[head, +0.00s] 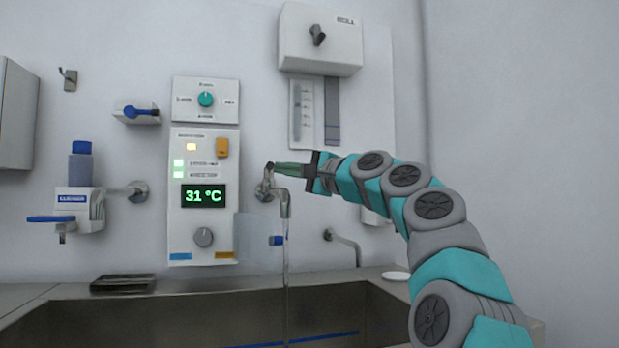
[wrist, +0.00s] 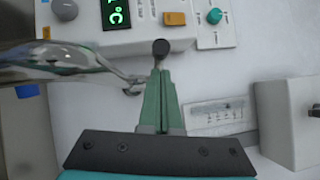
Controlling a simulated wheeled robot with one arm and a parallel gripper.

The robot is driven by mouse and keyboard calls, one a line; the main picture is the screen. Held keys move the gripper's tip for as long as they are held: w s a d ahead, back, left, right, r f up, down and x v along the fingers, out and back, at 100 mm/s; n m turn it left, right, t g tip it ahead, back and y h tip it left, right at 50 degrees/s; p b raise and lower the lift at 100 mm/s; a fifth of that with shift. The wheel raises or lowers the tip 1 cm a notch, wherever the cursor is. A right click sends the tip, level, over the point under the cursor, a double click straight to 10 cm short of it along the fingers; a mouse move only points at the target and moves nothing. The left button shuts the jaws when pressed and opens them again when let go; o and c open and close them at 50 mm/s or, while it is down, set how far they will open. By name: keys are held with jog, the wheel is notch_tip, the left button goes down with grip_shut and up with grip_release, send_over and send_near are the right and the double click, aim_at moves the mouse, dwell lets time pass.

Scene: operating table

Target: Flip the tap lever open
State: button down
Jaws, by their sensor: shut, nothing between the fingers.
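The metal tap (head: 283,203) is mounted on the wall above the sink, with its spout bent downward. A thin clear stream runs from the spout into the sink. The tap lever's dark round knob (head: 269,165) shows at the top of the tap; the rest of the lever is hard to make out. My gripper (head: 277,168) is shut and empty, reaching in from the right with its fingertips at the knob. In the wrist view the knob (wrist: 161,47) sits just beyond the tips of the shut green fingers (wrist: 159,74); I cannot tell whether they touch. The shiny spout (wrist: 55,62) lies to the left.
A control panel (head: 203,232) reading 31 °C is left of the tap. A soap dispenser (head: 82,200) is farther left. A white box (head: 320,40) hangs above my gripper. A second small spout (head: 343,240) is at right, above the steel sink (head: 190,310).

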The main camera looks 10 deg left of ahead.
jog(key=shift+s+a+m+t+h, duration=0.4)
jog(key=shift+a+m+t+h, duration=0.1)
jog(key=shift+a+t, duration=0.2)
jog(key=shift+d, duration=0.1)
